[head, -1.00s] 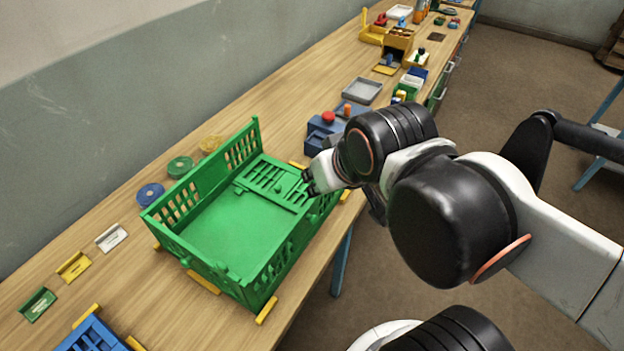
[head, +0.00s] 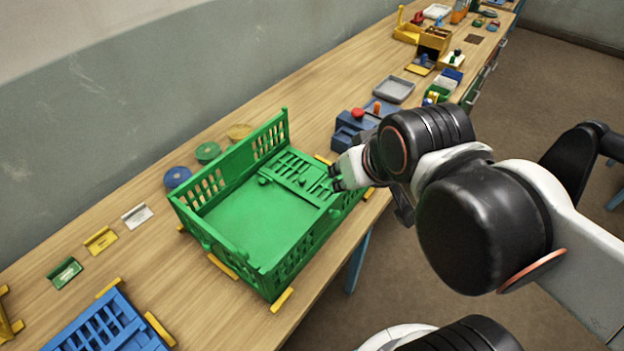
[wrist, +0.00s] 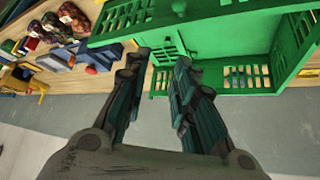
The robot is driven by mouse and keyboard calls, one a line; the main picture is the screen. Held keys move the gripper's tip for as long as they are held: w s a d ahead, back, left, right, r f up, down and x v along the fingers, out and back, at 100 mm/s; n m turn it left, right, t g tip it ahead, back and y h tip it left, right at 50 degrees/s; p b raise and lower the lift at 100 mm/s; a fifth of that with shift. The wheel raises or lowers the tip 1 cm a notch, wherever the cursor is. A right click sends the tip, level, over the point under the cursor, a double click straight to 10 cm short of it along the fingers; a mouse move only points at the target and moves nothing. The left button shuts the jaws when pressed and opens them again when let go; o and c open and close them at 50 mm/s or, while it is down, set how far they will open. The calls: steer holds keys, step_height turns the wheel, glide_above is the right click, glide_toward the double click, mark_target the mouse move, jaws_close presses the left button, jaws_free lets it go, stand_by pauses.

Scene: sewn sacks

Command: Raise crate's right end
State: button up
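The green crate (head: 252,218) stands on the wooden bench, its long back wall upright. At its right end a slotted end panel (head: 300,172) lies folded down flat inside, over the floor. My gripper (head: 335,176) is at that right end, its fingertips close to the panel's outer side; the head view does not settle whether they touch. The wrist view shows the two dark fingers (wrist: 163,62) spread apart with nothing between them, and the green crate (wrist: 235,38) just beyond. My wrist hides part of the crate's near right corner.
Yellow blocks (head: 282,299) border the crate on the bench. A blue piece with a red knob (head: 352,125) stands close beyond the right end. Round discs (head: 178,177) lie along the back, and a blue crate (head: 112,325) is at lower left. The bench's front edge runs close by.

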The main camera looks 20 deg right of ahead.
steer(key=shift+w, duration=0.1)
stand_by(0.3)
steer(key=r+m+g+y+p, duration=0.2)
steer(key=m+y, duration=0.1)
glide_above(307, 184)
steer(key=s, duration=0.6)
steer(key=w+d+f+m+g+y, duration=0.25)
steer(key=d+f, duration=0.35)
steer(key=f, duration=0.4)
steer(key=b+x, duration=0.3)
steer(key=x, duration=1)
steer(key=shift+w, duration=0.2)
jaws_close()
